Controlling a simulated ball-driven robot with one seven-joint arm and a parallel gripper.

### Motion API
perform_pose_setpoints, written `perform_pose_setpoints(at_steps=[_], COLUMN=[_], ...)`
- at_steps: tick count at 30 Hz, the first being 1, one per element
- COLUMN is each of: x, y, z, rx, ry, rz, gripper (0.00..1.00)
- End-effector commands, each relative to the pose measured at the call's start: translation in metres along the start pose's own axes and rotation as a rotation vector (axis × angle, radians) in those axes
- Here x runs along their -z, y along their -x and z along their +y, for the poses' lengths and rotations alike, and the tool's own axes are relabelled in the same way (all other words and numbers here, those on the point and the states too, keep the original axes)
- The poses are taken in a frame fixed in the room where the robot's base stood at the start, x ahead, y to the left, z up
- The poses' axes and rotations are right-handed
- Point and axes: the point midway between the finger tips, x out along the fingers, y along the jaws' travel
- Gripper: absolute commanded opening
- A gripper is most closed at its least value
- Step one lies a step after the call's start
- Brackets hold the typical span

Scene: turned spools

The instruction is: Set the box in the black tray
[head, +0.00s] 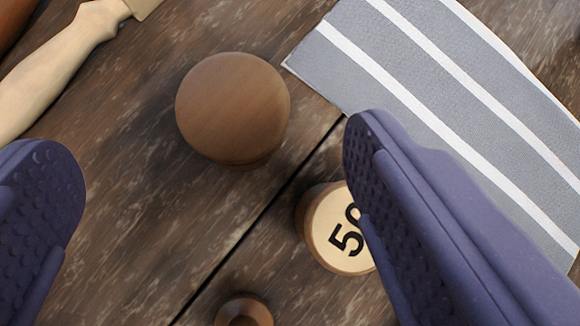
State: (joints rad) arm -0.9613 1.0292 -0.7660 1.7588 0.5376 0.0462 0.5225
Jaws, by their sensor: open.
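My gripper (210,185) is open, its two purple-blue padded fingers wide apart at the left and right of the head view. Nothing is between the pads that they touch. A round brown wooden piece (232,105) stands on the table ahead of the fingertips, between their lines. I cannot tell whether it is the box; no clearly box-shaped thing shows. No black tray is in view.
A round wooden piece with a pale numbered top (338,238) is partly hidden by the right finger. A small brown piece (243,312) is at the bottom edge. A grey striped cloth (440,90) lies upper right, a wooden-handled tool (60,70) upper left.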

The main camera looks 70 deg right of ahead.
Motion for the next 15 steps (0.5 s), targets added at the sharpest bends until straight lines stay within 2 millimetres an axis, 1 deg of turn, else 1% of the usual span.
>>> perform_pose_setpoints(at_steps=[1, 3, 8, 11, 15], x=[-0.008, -0.014, -0.016, -0.017, -0.020], y=[-0.005, -0.011, -0.030, -0.045, -0.070], z=[0.002, 0.004, 0.005, 0.005, 0.005], rx=[-0.015, -0.025, -0.029, -0.028, -0.029], ry=[0.013, 0.018, 0.019, 0.019, 0.020], rz=[0.017, 0.033, 0.040, 0.039, 0.037], gripper=[0.90, 0.90, 0.90, 0.90, 0.90])
